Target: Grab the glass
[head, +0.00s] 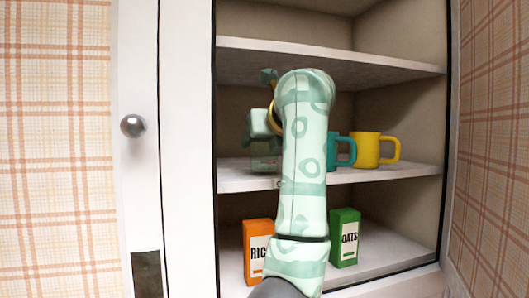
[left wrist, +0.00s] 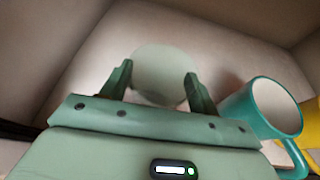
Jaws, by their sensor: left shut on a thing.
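The glass (left wrist: 165,65) is a pale, see-through round shape in the left wrist view. It stands between the two green fingers of my left gripper (left wrist: 159,82), which is shut on it. In the head view my left gripper (head: 262,125) reaches into the cabinet at the middle shelf, at the left part of the opening. My patterned forearm covers much of it there, and the glass is hard to make out. My right gripper is in neither view.
A teal mug (head: 345,150) and a yellow mug (head: 368,150) stand to the right on the middle shelf (head: 400,176). The teal mug (left wrist: 262,110) is close to the right finger. An orange rice box (head: 257,250) and a green oats box (head: 344,238) stand below. The upper shelf (head: 390,66) is overhead.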

